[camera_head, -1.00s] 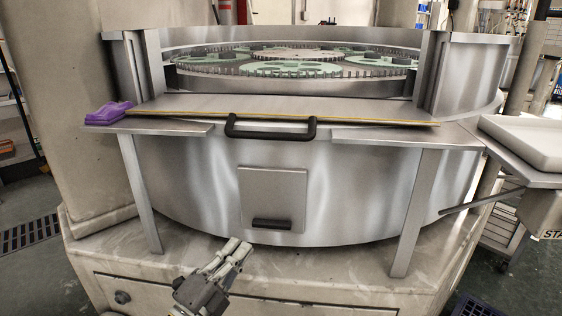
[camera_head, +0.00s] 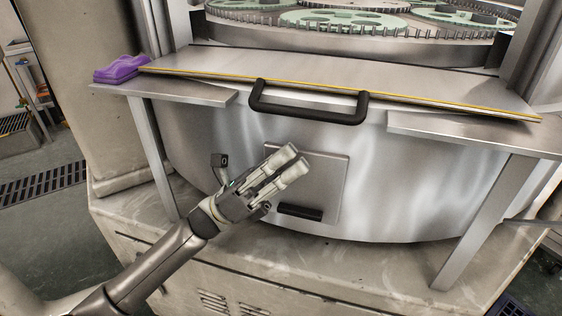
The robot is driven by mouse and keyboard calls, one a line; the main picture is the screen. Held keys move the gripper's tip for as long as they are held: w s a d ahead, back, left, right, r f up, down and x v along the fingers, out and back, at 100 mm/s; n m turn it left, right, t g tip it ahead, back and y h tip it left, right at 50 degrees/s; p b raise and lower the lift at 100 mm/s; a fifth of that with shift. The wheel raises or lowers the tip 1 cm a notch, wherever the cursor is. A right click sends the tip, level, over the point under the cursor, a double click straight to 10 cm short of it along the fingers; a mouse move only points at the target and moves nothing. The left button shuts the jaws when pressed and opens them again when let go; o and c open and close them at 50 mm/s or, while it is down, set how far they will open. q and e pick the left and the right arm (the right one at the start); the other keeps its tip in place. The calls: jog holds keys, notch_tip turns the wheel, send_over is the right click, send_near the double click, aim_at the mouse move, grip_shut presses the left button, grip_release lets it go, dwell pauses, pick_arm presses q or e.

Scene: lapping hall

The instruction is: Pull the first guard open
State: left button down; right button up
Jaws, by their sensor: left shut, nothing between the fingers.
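The guard (camera_head: 340,78) is a flat metal panel with a yellow front edge. It lies folded down, nearly flat, in front of the opening in the round machine. A black bar handle (camera_head: 308,117) is fixed at its front edge. My left gripper (camera_head: 296,158) is shut and empty. In the picture it shows just below the handle, apart from it, in front of a small metal hatch (camera_head: 335,175) and partly covering it. My right gripper is not in view.
Green discs (camera_head: 342,20) in a toothed ring show inside the machine. A purple object (camera_head: 122,68) sits on the left ledge (camera_head: 190,92). Slanted metal legs (camera_head: 153,150) stand on both sides, above a stone base (camera_head: 140,225). Space before the handle looks clear.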

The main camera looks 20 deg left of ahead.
pick_arm(q)
jog(key=x, duration=0.5)
jog(key=shift+w+d+r+p, duration=0.15)
jog(key=shift+d+r+p, duration=0.05)
jog(key=shift+p, duration=0.2)
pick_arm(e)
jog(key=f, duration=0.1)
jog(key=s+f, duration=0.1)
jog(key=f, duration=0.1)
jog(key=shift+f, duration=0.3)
pick_arm(q)
jog(key=r, duration=0.2)
jog(key=s+r+p, duration=0.1)
jog(key=r, duration=0.2)
jog(key=shift+r+p, duration=0.2)
jog(key=shift+p, duration=0.1)
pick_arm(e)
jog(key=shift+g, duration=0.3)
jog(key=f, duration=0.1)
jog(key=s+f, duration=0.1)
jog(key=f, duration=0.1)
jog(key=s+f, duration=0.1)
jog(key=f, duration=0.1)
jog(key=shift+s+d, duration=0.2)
pick_arm(q)
jog(key=shift+f, duration=0.15)
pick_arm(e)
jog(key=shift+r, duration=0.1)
